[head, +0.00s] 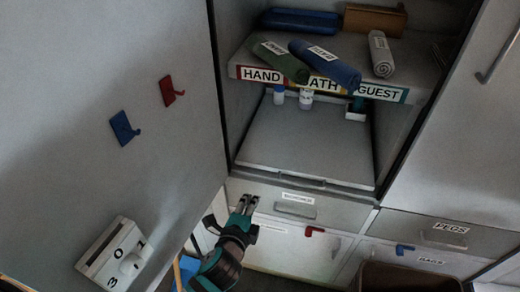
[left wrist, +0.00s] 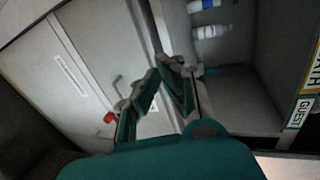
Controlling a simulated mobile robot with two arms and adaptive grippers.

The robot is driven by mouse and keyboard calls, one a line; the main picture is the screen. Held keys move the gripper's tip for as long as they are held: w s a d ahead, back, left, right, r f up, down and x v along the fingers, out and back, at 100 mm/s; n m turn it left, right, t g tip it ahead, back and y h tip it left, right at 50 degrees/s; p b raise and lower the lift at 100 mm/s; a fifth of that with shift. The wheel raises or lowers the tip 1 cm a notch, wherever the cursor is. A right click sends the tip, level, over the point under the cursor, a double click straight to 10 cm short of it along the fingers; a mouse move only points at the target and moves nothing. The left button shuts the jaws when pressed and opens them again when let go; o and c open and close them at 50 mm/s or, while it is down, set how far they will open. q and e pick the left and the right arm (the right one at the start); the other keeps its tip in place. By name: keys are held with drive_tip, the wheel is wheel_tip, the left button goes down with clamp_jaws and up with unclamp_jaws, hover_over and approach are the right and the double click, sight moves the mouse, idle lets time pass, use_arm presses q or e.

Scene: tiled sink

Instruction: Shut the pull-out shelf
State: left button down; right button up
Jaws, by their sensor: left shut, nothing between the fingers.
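The pull-out shelf (head: 305,145) is a flat grey board low in the open cabinet, below the towel shelf. Its front edge carries a slim handle (head: 298,180) and lies near the cabinet's front, above a labelled drawer. I cannot tell exactly how far it sticks out. My left gripper (head: 246,203) is shut and empty, in front of the drawer's left end, below and left of the shelf's front edge. In the left wrist view its fingertips (left wrist: 165,72) are close together, with a grey board surface (left wrist: 245,100) to their right. My right gripper is not in view.
A large open door (head: 100,110) with hooks fills the left. Rolled towels (head: 325,62) lie on the labelled upper shelf (head: 240,72). Bottles (head: 305,98) stand at the back of the board. A labelled drawer (head: 340,208) and a red hook (head: 315,231) are below. A brown bin (head: 400,275) stands at bottom right.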

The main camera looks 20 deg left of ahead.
sight(265, 169)
use_arm(q)
drive_tip(key=x, duration=0.4)
drive_tip(key=p+x, duration=0.1)
drive_tip(key=x, duration=0.4)
drive_tip(key=r+x, duration=0.1)
drive_tip(key=x, duration=0.3)
drive_tip(key=shift+w, duration=0.4)
drive_tip(key=shift+w, duration=0.1)
